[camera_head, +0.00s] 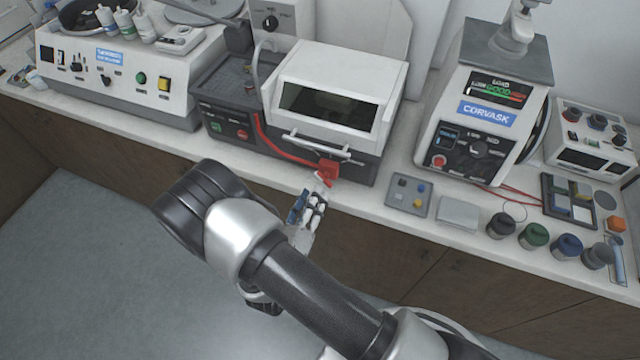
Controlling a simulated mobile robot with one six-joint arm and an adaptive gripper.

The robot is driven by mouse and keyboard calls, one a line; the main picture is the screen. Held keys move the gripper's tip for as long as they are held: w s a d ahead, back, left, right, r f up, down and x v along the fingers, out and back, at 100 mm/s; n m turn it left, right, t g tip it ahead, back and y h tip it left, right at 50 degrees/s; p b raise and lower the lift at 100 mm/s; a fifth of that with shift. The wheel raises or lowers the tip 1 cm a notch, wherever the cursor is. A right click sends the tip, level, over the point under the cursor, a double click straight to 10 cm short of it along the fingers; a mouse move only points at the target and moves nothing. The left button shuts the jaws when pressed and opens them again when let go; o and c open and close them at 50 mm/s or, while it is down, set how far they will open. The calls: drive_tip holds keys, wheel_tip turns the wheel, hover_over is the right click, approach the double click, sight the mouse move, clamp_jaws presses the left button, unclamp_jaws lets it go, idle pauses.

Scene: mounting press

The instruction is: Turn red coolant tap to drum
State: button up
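The red coolant tap (328,168) sits low on the front of a dark machine with a white windowed hood (335,85). A red hose (275,147) runs to it along the machine's front from the left. My gripper (322,184) reaches up from below, its fingertips at or just in front of the tap. The fingers look close together, but they are too small to tell whether they are shut on the tap or only touch it. The tap's lower side is partly hidden by the fingertips. I cannot read which way the tap points.
A white handle bar (318,147) crosses the hood's front just above the tap. A small button panel (409,194) and a grey box (458,213) lie to the right, then several dark jars (534,237). The Corvask machine (485,110) stands behind them. The floor at left is clear.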

sight(322, 180)
drive_tip(key=x, duration=0.5)
drive_tip(key=shift+w+d+b, duration=0.1)
drive_tip(key=shift+w+b, duration=0.2)
drive_tip(key=shift+b, duration=0.05)
drive_tip(key=shift+c, duration=0.4)
clamp_jaws()
